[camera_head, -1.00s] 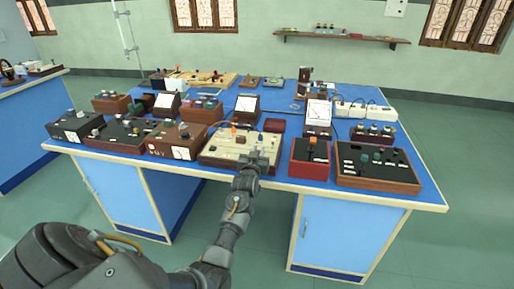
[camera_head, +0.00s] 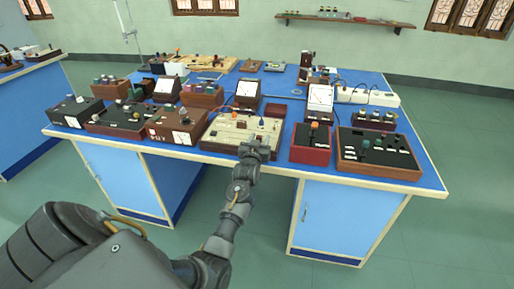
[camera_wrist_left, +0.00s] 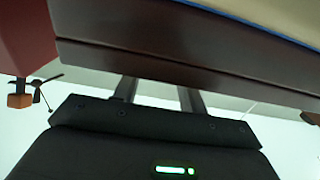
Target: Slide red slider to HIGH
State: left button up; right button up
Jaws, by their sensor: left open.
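A cream-topped board (camera_head: 222,133) in a dark wooden case stands at the front edge of the blue bench. It bears small knobs and an orange piece (camera_head: 241,124); I cannot tell whether this is the red slider. My left gripper (camera_head: 259,143) is at the board's front right edge and hides part of it. In the left wrist view the fingers (camera_wrist_left: 158,90) stand apart with nothing seen between them, close to a dark wooden case side (camera_wrist_left: 150,62). Whether they touch it is unclear. My right gripper is not in view.
A red box (camera_head: 309,155) with an orange-topped knob stands just right of the board. A brown box with a black panel (camera_head: 380,150) is further right, and a brown meter box (camera_head: 176,125) is close on the left.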

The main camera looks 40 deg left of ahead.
pick_arm(q)
jog(key=v, duration=0.9)
